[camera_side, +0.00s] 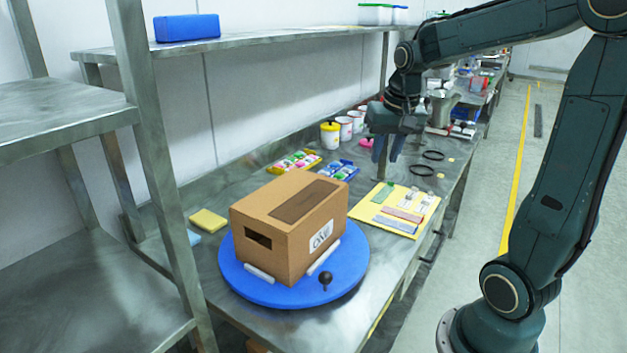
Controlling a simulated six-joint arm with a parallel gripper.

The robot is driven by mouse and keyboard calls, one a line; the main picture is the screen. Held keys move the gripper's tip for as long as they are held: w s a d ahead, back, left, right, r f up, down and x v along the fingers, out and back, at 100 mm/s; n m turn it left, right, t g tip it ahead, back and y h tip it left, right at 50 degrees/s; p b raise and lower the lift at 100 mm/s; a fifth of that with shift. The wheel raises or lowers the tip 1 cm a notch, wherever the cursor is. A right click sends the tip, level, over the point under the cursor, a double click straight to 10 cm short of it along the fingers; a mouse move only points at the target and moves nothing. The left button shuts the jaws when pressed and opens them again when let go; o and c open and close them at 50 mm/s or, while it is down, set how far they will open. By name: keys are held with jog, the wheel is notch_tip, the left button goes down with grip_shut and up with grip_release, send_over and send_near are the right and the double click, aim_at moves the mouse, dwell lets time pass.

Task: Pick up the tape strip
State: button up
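A yellow board (373,211) lies on the metal bench, right of the box. Several flat strips lie on it: a green strip (383,193), a pinkish strip (403,215) and a blue-grey strip (396,225). Small clear pieces (422,202) lie at its right side. I cannot tell which of these is the tape strip. My gripper (387,158) hangs above the bench, behind the board in this view, with its fingers pointing down. The two fingers are apart, with nothing seen between them.
A cardboard box (270,257) stands on a blue turntable (240,277) with a black knob (325,278). A yellow sponge (208,220) lies left. A metal shelf rises at left.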

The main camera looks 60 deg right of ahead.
aim_at(402, 212)
jog(key=s+d+f+m+g, duration=0.1)
jog(key=s+d+f+m, duration=0.15)
jog(key=d+f, duration=0.4)
jog(key=s+d+f+m+g+y, duration=0.1)
jog(key=d+f+m, duration=0.2)
jog(key=d, duration=0.7)
jog(key=s+d+f+m, duration=0.2)
jog(key=d+f+m, duration=0.15)
jog(key=d, duration=0.45)
jog(key=shift+w+a+f, duration=0.1)
jog(key=shift+a+f, duration=0.05)
jog(key=shift+f, duration=2.15)
jog(key=shift+a+f, duration=0.15)
jog(key=shift+f, duration=2.1)
jog(key=shift+a+f, duration=0.1)
jog(key=shift+f, duration=2.5)
grip_shut()
